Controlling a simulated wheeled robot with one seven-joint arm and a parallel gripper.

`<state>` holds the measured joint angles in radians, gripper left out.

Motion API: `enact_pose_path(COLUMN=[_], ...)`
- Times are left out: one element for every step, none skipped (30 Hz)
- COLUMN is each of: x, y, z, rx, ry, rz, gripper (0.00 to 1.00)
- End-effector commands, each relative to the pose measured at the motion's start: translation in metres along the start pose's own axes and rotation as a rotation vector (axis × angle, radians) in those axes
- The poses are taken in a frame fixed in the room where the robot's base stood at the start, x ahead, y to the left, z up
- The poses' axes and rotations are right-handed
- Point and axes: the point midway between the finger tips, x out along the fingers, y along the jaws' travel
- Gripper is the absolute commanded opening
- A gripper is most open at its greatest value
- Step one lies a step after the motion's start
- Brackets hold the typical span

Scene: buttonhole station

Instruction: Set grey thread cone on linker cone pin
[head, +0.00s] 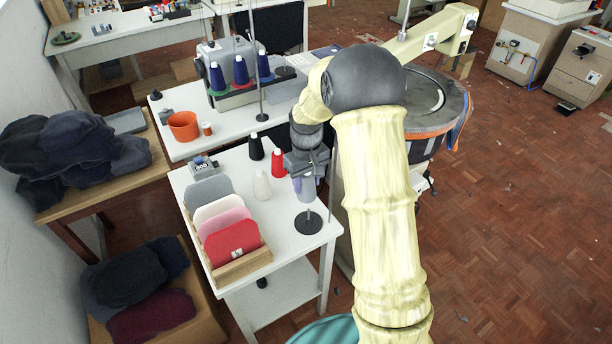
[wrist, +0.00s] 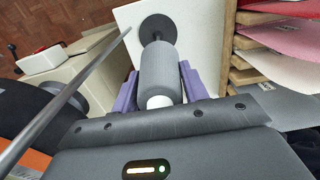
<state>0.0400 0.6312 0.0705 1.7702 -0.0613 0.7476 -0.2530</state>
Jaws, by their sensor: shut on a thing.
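The grey thread cone (head: 306,192) is between the jaws of my gripper (head: 308,181), which is shut on it. In the wrist view the cone (wrist: 160,68) stands between two purple fingers, its white end toward the camera. The linker cone pin (head: 308,222) has a round black base at the small table's front right corner. In the wrist view its base (wrist: 154,24) shows just beyond the cone's far end. The cone is over the base with a gap between them. A short piece of stem shows in that gap. I cannot tell how far the pin is inside the cone.
Black (head: 256,148), red (head: 277,163) and white (head: 262,185) cones stand left of my gripper on the white table (head: 290,240). A wooden rack (head: 243,264) of coloured panels is at left. A thin rod (wrist: 70,92) passes close beside my gripper. The round linker (head: 440,98) is behind right.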

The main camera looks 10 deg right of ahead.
Motion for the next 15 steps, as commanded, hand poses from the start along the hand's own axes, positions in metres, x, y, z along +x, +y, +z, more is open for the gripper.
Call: enact_pose_path(x=[-0.0024, -0.0025, -0.0028, -0.0029, -0.0029, -0.0029, -0.0027, -0.0024, -0.0018, -0.0010, -0.0001, 0.0014, 0.0027, 0.0042, 0.0065], y=[0.0023, 0.0031, 0.0041, 0.0052, 0.0059, 0.0071, 0.0080, 0.0088, 0.0094, 0.0095, 0.0093, 0.0088, 0.0082, 0.0075, 0.0066], z=[-0.0012, -0.0010, -0.0009, -0.0007, -0.0005, -0.0001, 0.0003, 0.0006, 0.0009, 0.0011, 0.0011, 0.0010, 0.0008, 0.0006, 0.0004], rx=[0.003, 0.004, 0.006, 0.008, 0.010, 0.012, 0.014, 0.016, 0.017, 0.018, 0.018, 0.017, 0.016, 0.014, 0.013], ry=[0.005, 0.006, 0.006, 0.007, 0.007, 0.007, 0.007, 0.006, 0.006, 0.006, 0.006, 0.006, 0.005, 0.005, 0.005], rz=[0.002, 0.002, 0.002, 0.002, 0.002, 0.002, 0.002, 0.002, 0.002, 0.002, 0.002, 0.002, 0.001, 0.001, 0.001], gripper=[0.20, 0.20, 0.20, 0.20, 0.20, 0.20, 0.20, 0.20, 0.20, 0.20, 0.20, 0.20, 0.20, 0.20, 0.20])
